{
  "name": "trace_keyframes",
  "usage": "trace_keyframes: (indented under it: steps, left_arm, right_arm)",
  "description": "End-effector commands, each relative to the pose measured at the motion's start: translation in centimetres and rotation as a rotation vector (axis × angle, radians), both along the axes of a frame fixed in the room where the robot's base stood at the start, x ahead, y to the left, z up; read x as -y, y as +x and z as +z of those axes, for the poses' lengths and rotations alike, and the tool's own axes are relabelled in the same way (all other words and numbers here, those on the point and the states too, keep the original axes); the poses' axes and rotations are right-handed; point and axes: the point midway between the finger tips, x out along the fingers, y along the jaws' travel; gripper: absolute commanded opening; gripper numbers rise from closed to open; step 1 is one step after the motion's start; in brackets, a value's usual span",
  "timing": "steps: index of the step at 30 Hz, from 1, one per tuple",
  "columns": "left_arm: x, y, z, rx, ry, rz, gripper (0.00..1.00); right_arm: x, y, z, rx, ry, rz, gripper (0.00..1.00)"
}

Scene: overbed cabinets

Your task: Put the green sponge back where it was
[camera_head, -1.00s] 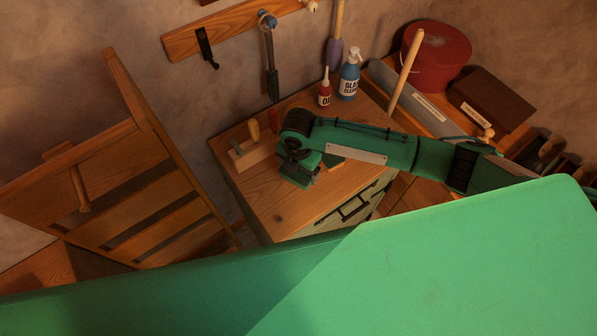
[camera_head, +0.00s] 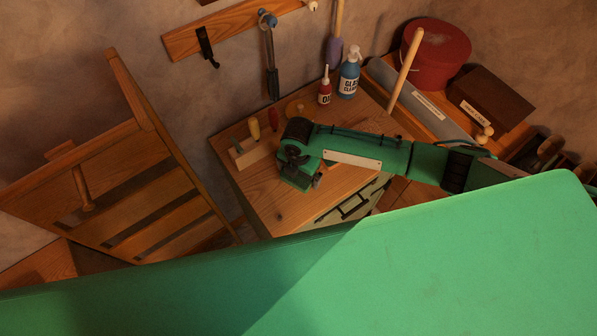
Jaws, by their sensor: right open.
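My right gripper (camera_head: 299,181) hangs over the wooden top of a small cabinet (camera_head: 282,212), its arm coming in from the right. It points down and is open; I see nothing held in it. I cannot make out the green sponge for sure: the gripper and forearm are green too and cover the middle of the top. My left gripper is not in view.
A tool rack (camera_head: 255,154) with several handles stands at the top's back left. A red oil bottle (camera_head: 325,92) and a blue glass cleaner bottle (camera_head: 348,78) stand at the back. A wooden chair (camera_head: 150,185) is left. The top's front left is bare.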

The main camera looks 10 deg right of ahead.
Motion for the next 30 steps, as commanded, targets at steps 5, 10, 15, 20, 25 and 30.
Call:
trace_keyframes:
  steps: [5, 10, 15, 20, 25, 30]
  left_arm:
    - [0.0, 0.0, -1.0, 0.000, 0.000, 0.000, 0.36]
    - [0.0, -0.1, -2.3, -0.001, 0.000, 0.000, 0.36]
    - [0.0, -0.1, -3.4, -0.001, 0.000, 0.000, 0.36]
    - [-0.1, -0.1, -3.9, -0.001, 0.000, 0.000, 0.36]
    - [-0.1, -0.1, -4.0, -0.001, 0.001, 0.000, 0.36]
    - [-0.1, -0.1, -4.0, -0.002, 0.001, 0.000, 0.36]
  right_arm:
    - [0.0, 0.2, 1.9, 0.005, 0.002, 0.001, 1.00]
    - [0.0, 0.2, 5.4, 0.006, 0.003, 0.002, 1.00]
    - [0.0, 0.2, 8.9, 0.006, 0.001, 0.001, 1.00]
    - [0.0, 0.1, 11.1, 0.004, 0.002, -0.001, 1.00]
    - [0.0, 0.0, 12.0, 0.001, 0.001, 0.000, 1.00]
    - [0.0, 0.0, 12.1, 0.001, 0.001, -0.001, 1.00]
